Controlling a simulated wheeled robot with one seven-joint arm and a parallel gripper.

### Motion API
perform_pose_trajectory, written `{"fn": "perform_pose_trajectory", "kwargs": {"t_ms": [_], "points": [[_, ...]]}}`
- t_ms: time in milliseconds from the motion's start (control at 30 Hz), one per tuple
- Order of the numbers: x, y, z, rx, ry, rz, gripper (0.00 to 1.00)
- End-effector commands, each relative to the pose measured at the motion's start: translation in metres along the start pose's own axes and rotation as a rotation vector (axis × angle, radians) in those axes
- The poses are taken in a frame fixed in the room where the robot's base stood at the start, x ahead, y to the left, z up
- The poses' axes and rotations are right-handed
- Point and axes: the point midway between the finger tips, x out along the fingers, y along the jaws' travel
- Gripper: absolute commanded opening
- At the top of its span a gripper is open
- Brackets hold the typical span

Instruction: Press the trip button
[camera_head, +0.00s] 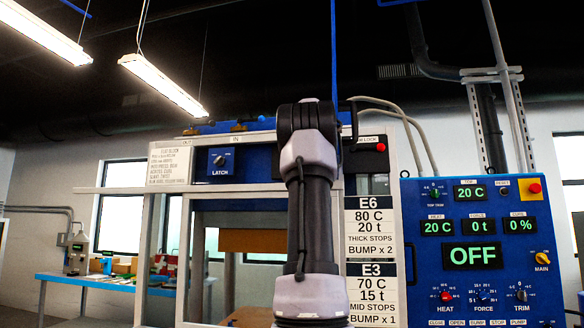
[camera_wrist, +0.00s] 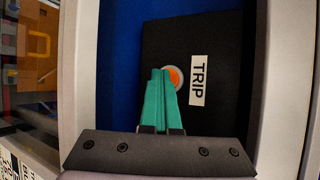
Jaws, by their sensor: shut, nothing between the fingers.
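The trip button (camera_wrist: 175,74) shows in the wrist view as an orange cap in a pale grey ring, on a black plate (camera_wrist: 220,45). My gripper (camera_wrist: 162,72), with green fingers, is shut and empty. Its fingertips overlap the left part of the button in the picture. I cannot tell whether they touch it. In the head view my arm covers the place where the gripper is, and the button is hidden.
The press frame surrounds the plate, with a blue LATCH panel (camera_head: 221,161) at left. A blue control panel (camera_head: 410,270) stands at right, its display (camera_head: 472,255) reading OFF. A blue workbench (camera_head: 62,278) is at far left.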

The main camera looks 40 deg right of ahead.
Motion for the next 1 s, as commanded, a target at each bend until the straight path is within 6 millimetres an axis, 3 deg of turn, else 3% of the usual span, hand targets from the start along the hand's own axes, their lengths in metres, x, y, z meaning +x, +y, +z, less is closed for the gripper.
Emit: {"fn": "perform_pose_trajectory", "kwargs": {"t_ms": [1000], "points": [[-0.015,0.009,0.008,0.0,0.0,0.0,0.0]]}}
